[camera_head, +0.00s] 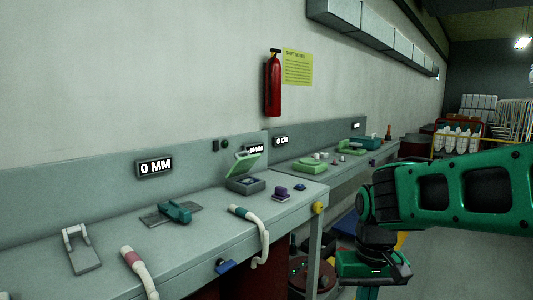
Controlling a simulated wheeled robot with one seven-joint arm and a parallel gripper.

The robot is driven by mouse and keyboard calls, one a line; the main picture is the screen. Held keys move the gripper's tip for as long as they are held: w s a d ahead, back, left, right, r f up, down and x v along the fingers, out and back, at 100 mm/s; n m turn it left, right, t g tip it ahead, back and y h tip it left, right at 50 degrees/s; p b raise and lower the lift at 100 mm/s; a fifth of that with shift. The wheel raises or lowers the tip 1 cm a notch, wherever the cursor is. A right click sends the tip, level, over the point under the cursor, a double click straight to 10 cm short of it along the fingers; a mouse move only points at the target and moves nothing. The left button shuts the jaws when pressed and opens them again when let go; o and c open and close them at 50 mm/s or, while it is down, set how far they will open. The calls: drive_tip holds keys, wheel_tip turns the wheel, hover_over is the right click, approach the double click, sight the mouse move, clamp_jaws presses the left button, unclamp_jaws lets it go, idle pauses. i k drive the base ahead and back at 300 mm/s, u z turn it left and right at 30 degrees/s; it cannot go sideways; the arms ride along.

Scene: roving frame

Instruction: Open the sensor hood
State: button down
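Nothing in view is labelled as the sensor hood. On the near bench, a small dark box (246,185) carries a light green hinged lid (241,165) that stands tilted up at the back. Farther along, a light green low cover (310,163) lies on the far bench. I cannot tell which of these is the hood. My gripper (372,287) points down at the lower right, in front of the bench end and apart from both. Its fingers are mostly cut off by the lower edge, so its opening does not show.
The near bench (205,226) also holds a grey latch (79,250), a teal slide (175,212), a purple block (281,192) and curved white handles (253,225) at its front edge. A display (154,167) reads 0 MM. A fire extinguisher (273,85) hangs on the wall. Open floor lies right.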

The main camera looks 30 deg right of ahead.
sight(242, 165)
drive_tip(key=z, duration=0.1)
drive_tip(key=i, duration=1)
drive_tip(key=u, duration=0.05)
